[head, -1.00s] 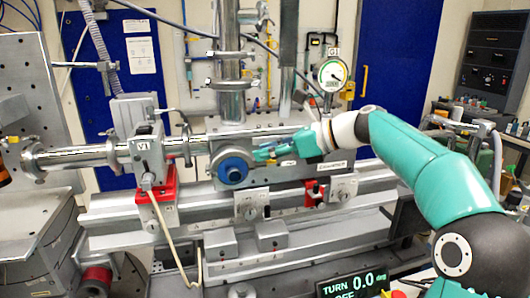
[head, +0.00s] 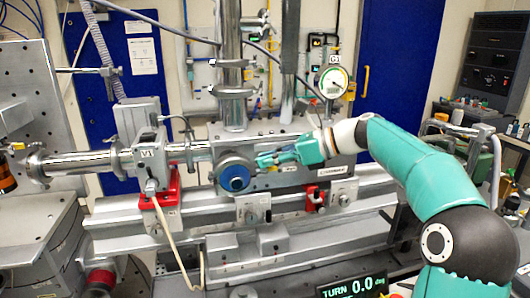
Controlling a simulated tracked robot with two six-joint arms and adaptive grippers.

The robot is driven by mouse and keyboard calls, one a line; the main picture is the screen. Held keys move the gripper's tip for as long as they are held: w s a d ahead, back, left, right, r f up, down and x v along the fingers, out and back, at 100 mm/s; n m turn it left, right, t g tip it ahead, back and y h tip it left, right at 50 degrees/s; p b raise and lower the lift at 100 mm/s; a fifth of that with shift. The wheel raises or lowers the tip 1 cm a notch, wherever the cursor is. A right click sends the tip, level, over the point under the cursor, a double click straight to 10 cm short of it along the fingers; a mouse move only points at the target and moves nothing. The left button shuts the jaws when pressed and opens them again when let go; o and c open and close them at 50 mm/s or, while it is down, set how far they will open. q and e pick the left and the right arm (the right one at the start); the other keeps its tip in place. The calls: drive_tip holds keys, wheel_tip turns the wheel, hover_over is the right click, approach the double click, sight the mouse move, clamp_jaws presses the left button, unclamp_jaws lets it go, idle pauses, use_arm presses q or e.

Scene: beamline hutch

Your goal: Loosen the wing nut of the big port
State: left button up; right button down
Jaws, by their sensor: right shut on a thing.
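The big port (head: 234,176) is a round grey metal flange with a blue centre on the front of the steel chamber (head: 285,150). My right gripper (head: 261,161) reaches in from the right, with its teal fingers at the right rim of the port. It is shut on a small part there, which I take to be the wing nut; the fingers hide most of it. My left gripper is not in view.
The valve marked V1 (head: 146,152) and its beam pipe stand left of the port. A dial gauge (head: 331,82) rises behind my right wrist. The rail (head: 300,208) runs below the chamber. A display (head: 352,286) at the bottom reads TURN 0.0.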

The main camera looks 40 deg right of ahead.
drive_tip(key=n+g+y+p, duration=0.1)
drive_tip(key=p, duration=0.2)
drive_tip(key=n+g+y+p, duration=0.1)
drive_tip(key=p, duration=0.2)
drive_tip(key=n+g+y+p, duration=0.1)
drive_tip(key=n+p, duration=0.1)
drive_tip(key=p, duration=0.1)
drive_tip(key=shift+w+d+r, duration=0.25)
drive_tip(key=shift+d+r, duration=0.15)
drive_tip(key=shift+w+f+n+g+y+p, duration=0.1)
drive_tip(key=shift+f+n+g+y+p, duration=0.2)
drive_tip(key=shift+n+g+y+p, duration=0.3)
drive_tip(key=shift+w+f+n+g+y, duration=0.15)
drive_tip(key=shift+n+g+y, duration=0.35)
drive_tip(key=shift+n+g, duration=0.8)
drive_tip(key=shift+g, duration=0.1)
